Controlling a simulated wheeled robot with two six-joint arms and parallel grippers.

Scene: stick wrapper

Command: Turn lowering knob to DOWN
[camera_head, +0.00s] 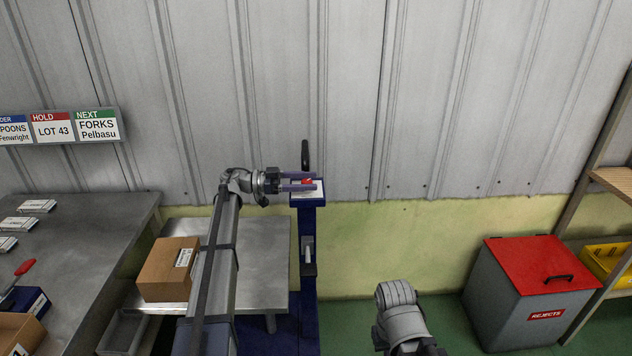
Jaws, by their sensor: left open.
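A small red knob (308,182) sits on a white-topped panel (308,192) on a dark blue post near the wall, in the middle of the head view. My left gripper (304,181) reaches it from the left. Its two purple-grey fingers are open, one on the far side and one on the near side of the knob. Whether they touch it I cannot tell. The fingers partly hide the knob and panel, and no marking or knob direction is readable. Only a grey part of my right arm shows at the bottom; its gripper is out of view.
A black handle (305,155) stands upright just behind the panel. A cardboard box (168,269) rests on a metal table (262,240) left of the post. A grey workbench (85,235) is farther left. A red-lidded rejects bin (527,300) stands right; green floor between is clear.

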